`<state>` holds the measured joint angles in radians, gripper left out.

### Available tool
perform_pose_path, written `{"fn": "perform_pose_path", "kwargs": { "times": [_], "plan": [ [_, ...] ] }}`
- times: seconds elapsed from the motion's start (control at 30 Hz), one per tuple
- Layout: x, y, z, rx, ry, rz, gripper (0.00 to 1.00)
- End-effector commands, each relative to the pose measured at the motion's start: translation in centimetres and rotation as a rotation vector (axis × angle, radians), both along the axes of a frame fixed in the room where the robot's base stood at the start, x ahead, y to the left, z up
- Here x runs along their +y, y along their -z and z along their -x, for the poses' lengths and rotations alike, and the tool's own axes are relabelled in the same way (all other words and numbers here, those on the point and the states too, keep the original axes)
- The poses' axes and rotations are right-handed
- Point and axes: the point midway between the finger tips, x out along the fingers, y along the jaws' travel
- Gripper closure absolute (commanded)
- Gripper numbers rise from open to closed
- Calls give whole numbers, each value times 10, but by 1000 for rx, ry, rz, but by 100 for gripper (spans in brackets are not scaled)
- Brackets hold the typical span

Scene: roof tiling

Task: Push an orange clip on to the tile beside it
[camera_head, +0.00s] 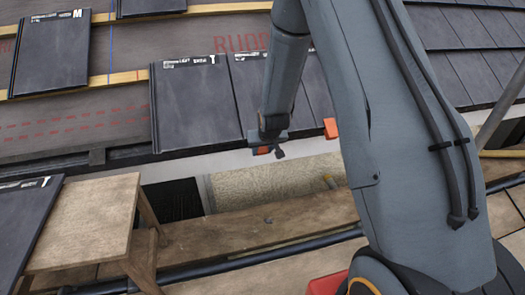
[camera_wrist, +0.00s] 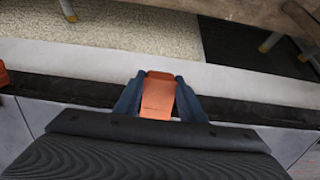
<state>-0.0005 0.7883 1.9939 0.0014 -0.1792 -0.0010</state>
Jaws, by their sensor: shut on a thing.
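My gripper (camera_head: 270,143) is at the lower edge of the roof tiles in the head view. It is shut on an orange clip (camera_wrist: 158,96), with one finger on each side of it in the wrist view. The clip (camera_head: 262,151) also shows as a small orange patch below my gripper. The dark tile (camera_head: 195,105) lies just left of my gripper, and another tile (camera_head: 250,75) lies behind it. A second orange clip (camera_head: 331,128) sits at the eave to the right, partly behind my arm. Whether the held clip touches a tile is hidden.
A scaffold board (camera_head: 270,230) and dark tube (camera_head: 230,270) run below the eave. More loose tiles (camera_head: 50,55) rest on the battens at upper left.

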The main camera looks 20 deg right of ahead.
Motion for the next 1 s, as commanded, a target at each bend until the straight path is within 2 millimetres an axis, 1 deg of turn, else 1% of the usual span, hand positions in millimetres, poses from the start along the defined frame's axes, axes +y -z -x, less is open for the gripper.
{"fn": "perform_pose_path", "kwargs": {
  "times": [0.1,1.0],
  "plan": [
    [0,-3,-4,-6,0,0,100],
    [0,-7,-11,-6,0,0,100]
  ]
}}
